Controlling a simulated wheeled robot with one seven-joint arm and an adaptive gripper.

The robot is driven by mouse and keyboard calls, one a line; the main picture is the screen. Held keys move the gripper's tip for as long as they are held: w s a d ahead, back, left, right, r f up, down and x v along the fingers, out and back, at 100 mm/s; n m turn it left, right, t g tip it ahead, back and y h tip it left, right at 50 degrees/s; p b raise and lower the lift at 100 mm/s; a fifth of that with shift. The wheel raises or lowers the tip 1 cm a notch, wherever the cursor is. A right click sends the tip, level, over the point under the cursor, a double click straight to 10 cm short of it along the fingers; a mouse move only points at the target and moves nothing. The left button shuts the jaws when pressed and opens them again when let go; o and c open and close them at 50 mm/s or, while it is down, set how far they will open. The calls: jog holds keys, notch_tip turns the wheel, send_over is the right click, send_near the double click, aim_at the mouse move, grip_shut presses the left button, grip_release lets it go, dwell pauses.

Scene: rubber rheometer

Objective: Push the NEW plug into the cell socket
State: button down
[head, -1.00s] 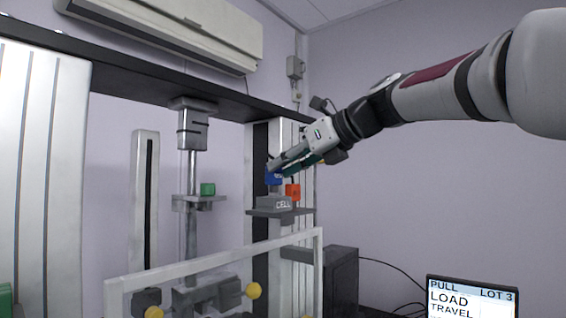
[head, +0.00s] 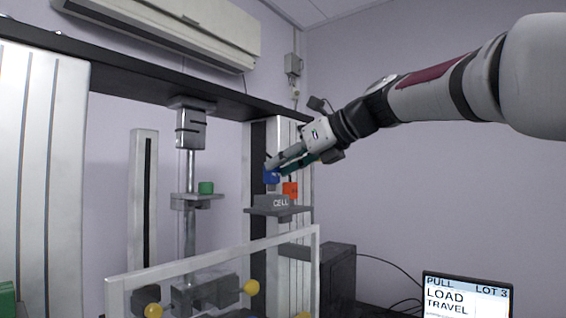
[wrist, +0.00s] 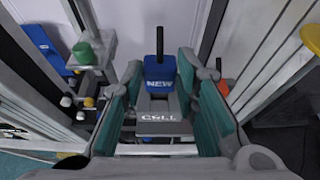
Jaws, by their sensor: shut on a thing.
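The blue NEW plug (head: 271,176) is between the fingertips of my gripper (head: 272,164), which is shut on it. In the wrist view the plug (wrist: 160,76) shows its NEW label between the teal-padded fingers of my gripper (wrist: 160,68), with a dark cable end rising from it. The grey cell socket block (head: 279,202), lettered CELL, is on a bracket just below the plug. The block also shows in the wrist view (wrist: 156,124). I cannot tell whether the plug touches the socket, as its lower end is hidden.
An orange plug (head: 290,189) stands close at the right of the held plug. A clear framed guard (head: 215,255) with yellow knobs stands in front. A screen (head: 468,295) is at lower right.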

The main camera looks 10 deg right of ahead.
jog(key=shift+f, duration=0.15)
jog(key=shift+f, duration=0.95)
jog(key=c, duration=1.2)
grip_release()
jog(key=shift+r, duration=0.1)
jog(key=shift+r, duration=2.4)
